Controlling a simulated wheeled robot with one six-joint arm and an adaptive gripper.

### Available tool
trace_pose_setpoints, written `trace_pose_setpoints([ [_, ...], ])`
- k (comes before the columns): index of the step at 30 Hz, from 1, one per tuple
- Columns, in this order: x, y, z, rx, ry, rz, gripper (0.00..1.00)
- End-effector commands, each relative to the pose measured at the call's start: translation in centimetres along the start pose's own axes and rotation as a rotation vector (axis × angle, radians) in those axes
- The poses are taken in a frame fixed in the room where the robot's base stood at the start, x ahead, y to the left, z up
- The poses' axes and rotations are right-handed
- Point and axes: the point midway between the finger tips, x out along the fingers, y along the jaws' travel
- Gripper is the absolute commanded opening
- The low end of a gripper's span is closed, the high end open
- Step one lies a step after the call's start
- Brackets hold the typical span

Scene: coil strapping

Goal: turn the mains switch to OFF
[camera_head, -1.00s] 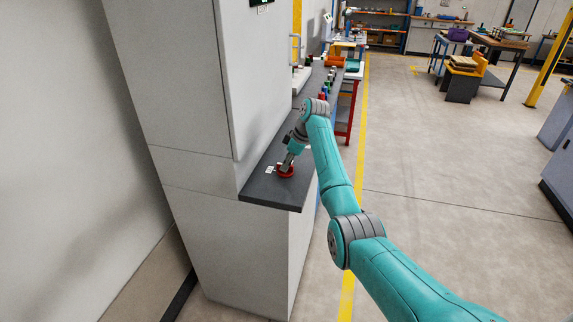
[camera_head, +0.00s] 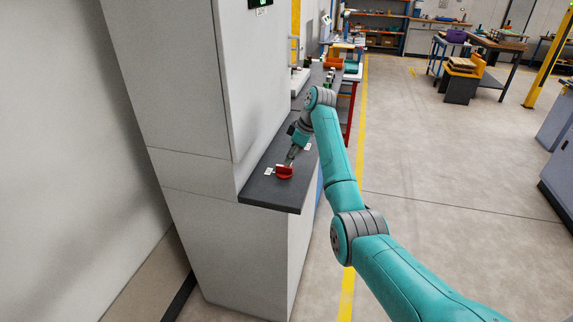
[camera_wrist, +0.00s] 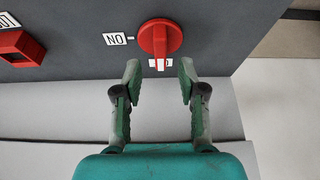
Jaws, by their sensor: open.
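The mains switch is a round red knob (camera_wrist: 160,38) with a raised bar handle, on a dark grey panel. It also shows in the head view (camera_head: 285,172). In the wrist view the handle lies vertical, and its lower end points to a white label (camera_wrist: 153,63) whose text I cannot read. An upside-down ON label (camera_wrist: 115,39) with a tick sits left of the knob. My gripper (camera_wrist: 160,74) is open and empty, its fingertips just below the knob in the picture. In the head view my gripper (camera_head: 292,156) is above the knob, apart from it.
A red block-like part (camera_wrist: 22,47) with a partly cut-off label sits left of the switch. The dark worktop (camera_head: 262,190) runs along a tall grey cabinet (camera_head: 175,90). Several small items stand farther back on it.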

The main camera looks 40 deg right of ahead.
Motion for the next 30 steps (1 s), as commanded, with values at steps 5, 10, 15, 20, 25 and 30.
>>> trace_pose_setpoints([
  [5, -3.7, 0.1, 0.0, -0.001, 0.002, 0.002, 0.41],
  [10, -6.1, 0.0, 0.0, -0.001, 0.001, 0.001, 0.41],
  [15, -7.3, 0.0, 0.1, 0.000, 0.000, 0.000, 0.41],
  [20, -7.5, 0.0, 0.1, 0.000, 0.000, -0.001, 0.41],
  [25, -7.5, 0.0, 0.1, 0.000, 0.000, -0.001, 0.41],
  [30, -7.4, 0.0, 0.1, 0.000, 0.000, -0.001, 0.41],
])
